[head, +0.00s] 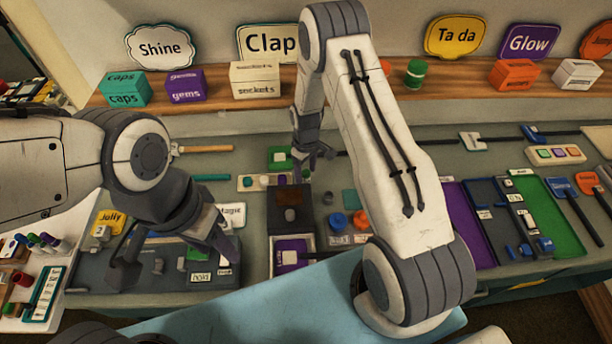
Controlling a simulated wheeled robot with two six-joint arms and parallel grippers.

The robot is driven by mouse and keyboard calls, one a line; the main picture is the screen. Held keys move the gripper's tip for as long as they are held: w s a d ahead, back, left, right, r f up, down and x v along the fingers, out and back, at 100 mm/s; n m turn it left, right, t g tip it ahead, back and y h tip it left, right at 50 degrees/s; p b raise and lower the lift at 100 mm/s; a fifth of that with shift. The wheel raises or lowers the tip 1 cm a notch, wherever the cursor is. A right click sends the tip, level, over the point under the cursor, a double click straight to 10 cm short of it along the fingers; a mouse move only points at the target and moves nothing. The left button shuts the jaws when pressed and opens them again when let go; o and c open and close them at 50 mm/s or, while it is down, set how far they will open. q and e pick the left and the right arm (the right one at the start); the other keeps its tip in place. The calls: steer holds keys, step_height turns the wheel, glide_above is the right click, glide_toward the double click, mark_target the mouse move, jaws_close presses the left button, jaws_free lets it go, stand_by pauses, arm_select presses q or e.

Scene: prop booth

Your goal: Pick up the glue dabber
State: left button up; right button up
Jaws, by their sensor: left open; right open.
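I cannot tell for certain which item is the glue dabber; no readable label marks it. Small coloured tubes (40,241) lie at the left edge, beside my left gripper. My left gripper (176,262) is open, its fingers spread over a dark grey tray (215,273) at the front left. My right gripper (312,162) is open at the middle of the bench, near a green block with a white label (279,156). It seems to hold nothing. My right arm hides part of the bench behind it.
A wooden shelf at the back holds boxes labelled caps (124,90), gems (185,86) and sockets (255,80). A dark box (291,200) stands mid-bench. Purple (466,220) and green (550,215) trays lie at right.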

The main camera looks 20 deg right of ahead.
steer(key=shift+f, duration=0.35)
steer(key=shift+c, duration=0.3)
jaws_close()
steer(key=shift+r, duration=0.15)
